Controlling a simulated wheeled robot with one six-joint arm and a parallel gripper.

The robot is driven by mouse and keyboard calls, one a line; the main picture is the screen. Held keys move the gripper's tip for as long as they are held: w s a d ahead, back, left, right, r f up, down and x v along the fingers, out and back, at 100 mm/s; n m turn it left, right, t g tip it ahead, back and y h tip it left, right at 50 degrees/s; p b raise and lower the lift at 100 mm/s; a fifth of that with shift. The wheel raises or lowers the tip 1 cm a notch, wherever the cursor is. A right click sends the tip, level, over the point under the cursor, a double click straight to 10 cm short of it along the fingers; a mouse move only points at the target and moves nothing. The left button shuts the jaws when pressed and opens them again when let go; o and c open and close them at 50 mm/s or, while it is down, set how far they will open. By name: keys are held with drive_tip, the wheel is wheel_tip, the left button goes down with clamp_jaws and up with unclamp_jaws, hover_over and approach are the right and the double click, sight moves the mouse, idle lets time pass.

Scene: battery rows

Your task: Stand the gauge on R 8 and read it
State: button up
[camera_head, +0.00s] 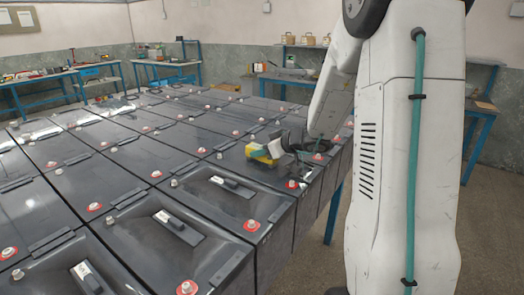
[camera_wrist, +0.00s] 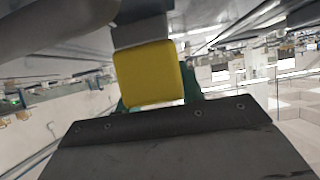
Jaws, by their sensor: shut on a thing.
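The gauge (camera_head: 260,153) looks like a small yellow block with a dark part beside it. It is at the end of my arm, over the tops of the batteries near the right edge of the rows. My gripper (camera_head: 275,149) is shut on it. In the wrist view the yellow gauge (camera_wrist: 147,73) shows close up, with a grey part above it and green behind it. Its reading face does not show. I cannot tell whether it touches a battery. The dark batteries (camera_head: 222,192) stand in close rows with red and grey terminals. No R 8 label is readable.
My arm covers part of the right side of the view. Blue-legged benches (camera_head: 165,64) with tools stand along the back wall. Another bench (camera_head: 483,104) is at the right. Open floor (camera_head: 492,215) lies to the right of the batteries.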

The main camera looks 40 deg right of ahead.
drive_tip(key=shift+f, duration=0.15)
drive_tip(key=o, duration=1.2)
